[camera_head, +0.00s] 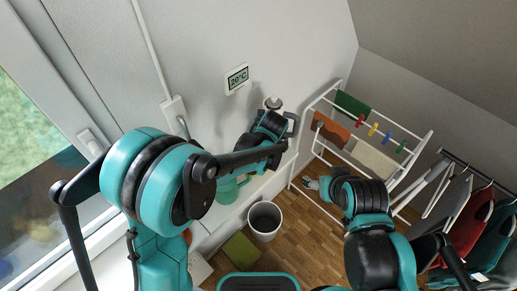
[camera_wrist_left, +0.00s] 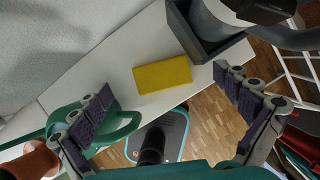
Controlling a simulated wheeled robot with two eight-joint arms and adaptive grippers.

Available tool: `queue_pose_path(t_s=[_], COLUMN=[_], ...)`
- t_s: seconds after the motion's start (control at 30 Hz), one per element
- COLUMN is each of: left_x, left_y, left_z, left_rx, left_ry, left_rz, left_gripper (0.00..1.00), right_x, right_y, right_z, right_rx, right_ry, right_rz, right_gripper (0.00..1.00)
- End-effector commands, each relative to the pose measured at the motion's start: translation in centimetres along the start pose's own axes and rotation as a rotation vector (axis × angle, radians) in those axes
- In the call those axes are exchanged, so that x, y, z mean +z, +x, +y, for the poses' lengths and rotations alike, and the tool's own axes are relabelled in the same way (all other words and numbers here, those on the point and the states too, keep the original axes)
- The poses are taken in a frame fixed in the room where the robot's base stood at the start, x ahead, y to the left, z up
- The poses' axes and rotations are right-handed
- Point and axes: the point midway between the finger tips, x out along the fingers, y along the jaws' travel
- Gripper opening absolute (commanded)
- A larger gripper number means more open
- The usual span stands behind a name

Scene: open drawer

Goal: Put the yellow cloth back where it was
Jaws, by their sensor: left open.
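The yellow cloth (camera_wrist_left: 162,75) lies flat, as a rectangle, on a white surface (camera_wrist_left: 120,62) in the left wrist view. I cannot make it out surely in the head view. My left gripper (camera_wrist_left: 163,84) is open, its two dark-padded fingers spread on either side of the cloth in the picture. They hold nothing, and the gap between them and the cloth is hard to judge. In the head view my left arm (camera_head: 160,185) reaches toward the wall. My right gripper (camera_head: 312,184) is small and partly hidden by its arm; its jaws are unclear.
A dark grey box (camera_wrist_left: 205,40) stands beside the cloth. A green watering can (camera_head: 230,187) is behind my left arm. A bin (camera_head: 264,220) and a green mat (camera_head: 240,251) are lower. A drying rack (camera_head: 415,155) with several cloths and pegs and a clothes rail (camera_head: 480,172) stand right.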

Motion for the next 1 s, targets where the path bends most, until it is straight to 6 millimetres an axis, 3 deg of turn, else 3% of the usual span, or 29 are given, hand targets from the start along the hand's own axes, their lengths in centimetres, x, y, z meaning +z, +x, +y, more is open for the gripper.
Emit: queue_pose_path(t_s=[0.17, 0.6, 0.8, 1.0], left_x=[0.7, 0.4, 0.4, 0.5], left_y=[-1.7, -11.2, -12.9, -13.2], left_z=[0.0, 0.0, 0.0, 0.3], left_rx=[0.000, 0.000, 0.000, -0.002], left_ry=[0.000, 0.001, 0.001, -0.023], left_rz=[0.000, 0.001, 0.000, 0.000], left_gripper=[1.00, 1.00, 1.00, 1.00], right_x=[-1.0, -1.6, -1.7, -1.6], right_y=[-1.4, -2.2, -2.3, -2.3], right_z=[0.0, 0.0, 0.0, 0.0], right_rx=[0.000, 0.000, 0.000, 0.000], right_ry=[0.000, 0.000, 0.000, 0.000], right_rz=[0.000, 0.000, 0.000, 0.000], right_gripper=[0.70, 0.70, 0.70, 0.70])
